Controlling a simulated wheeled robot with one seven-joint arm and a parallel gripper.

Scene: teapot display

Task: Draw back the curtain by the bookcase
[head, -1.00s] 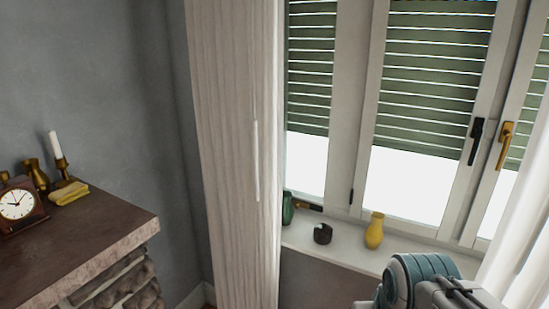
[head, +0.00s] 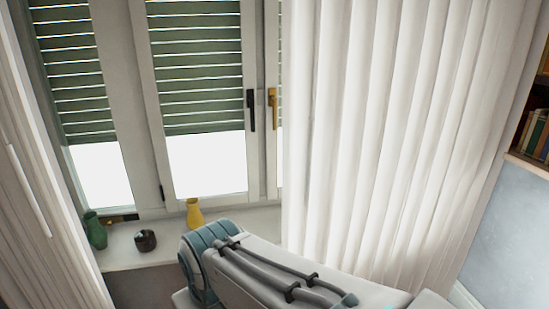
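A white pleated curtain (head: 390,120) hangs over the right part of the window in the head view. The bookcase (head: 530,130), with several books on its shelf, shows at the far right edge, just right of this curtain. Another pale curtain (head: 40,200) hangs bunched at the left, with a thin white rod on it. My arm reaches across the bottom middle, in front of the sill and the lower part of the white curtain. My gripper is not in view.
A window sill (head: 130,258) runs behind my arm. On it stand a green vase (head: 95,231), a small dark pot (head: 145,240) and a yellow vase (head: 194,215). The window (head: 205,170) has a black handle, a brass handle and half-lowered green blinds.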

